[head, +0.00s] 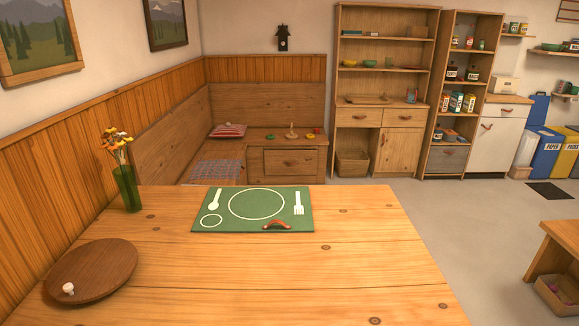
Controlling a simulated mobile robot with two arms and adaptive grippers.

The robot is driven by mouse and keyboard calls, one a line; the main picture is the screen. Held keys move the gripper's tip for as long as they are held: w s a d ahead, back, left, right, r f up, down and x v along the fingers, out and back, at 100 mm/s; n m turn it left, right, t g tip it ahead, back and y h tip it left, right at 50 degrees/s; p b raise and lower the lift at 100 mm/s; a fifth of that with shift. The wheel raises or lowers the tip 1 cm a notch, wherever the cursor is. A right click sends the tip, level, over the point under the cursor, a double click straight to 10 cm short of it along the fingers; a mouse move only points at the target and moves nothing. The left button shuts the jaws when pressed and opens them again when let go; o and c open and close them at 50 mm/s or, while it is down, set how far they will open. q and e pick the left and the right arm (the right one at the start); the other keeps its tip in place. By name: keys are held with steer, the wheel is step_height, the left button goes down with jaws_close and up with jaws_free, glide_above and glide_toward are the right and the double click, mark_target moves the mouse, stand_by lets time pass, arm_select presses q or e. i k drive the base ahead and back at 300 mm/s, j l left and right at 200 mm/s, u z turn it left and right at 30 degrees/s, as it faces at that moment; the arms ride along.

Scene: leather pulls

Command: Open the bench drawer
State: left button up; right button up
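The wooden corner bench (267,104) stands against the back wall beyond the table. Its drawer (271,166) is in the front of the bench's right end and looks shut. A small brown leather-like pull (291,162) sits on the drawer front. Neither of my grippers is in view.
A wooden table (350,270) fills the foreground, with a green placemat (225,221), a brown curved piece (276,225), a round wooden board (100,268) and a flower vase (128,187). Cabinets (400,150) stand right of the bench. Grey floor (460,220) is open on the right.

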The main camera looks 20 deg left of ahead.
mark_target(285, 161)
steer(key=i+l+z, duration=0.4)
steer(key=l, duration=0.15)
steer(key=i+l+z, duration=0.2)
steer(key=l+z, duration=0.25)
steer(key=i+l+z, duration=0.5)
steer(key=i+z, duration=0.3)
steer(key=i+u, duration=0.3)
steer(key=i, duration=0.15)
steer(key=i+l+u, duration=0.2)
steer(key=i+u, duration=0.15)
steer(key=i+j+u, duration=0.25)
steer(key=i+u, duration=0.15)
steer(key=i+j+u, duration=0.1)
steer(key=i+u, duration=0.75)
steer(key=i+l+u, duration=0.15)
steer(key=i+u, duration=0.4)
steer(key=i, duration=0.95)
steer(key=i+l+u, duration=0.15)
steer(key=i, duration=0.9)
steer(key=i+j+u, duration=0.1)
steer(key=i+j, duration=0.15)
steer(key=i, duration=0.25)
steer(key=i+j+u, duration=0.1)
steer(key=i+j, duration=0.15)
steer(key=i, duration=0.25)
steer(key=i+j, duration=0.2)
steer(key=i, duration=0.3)
steer(key=u, duration=0.05)
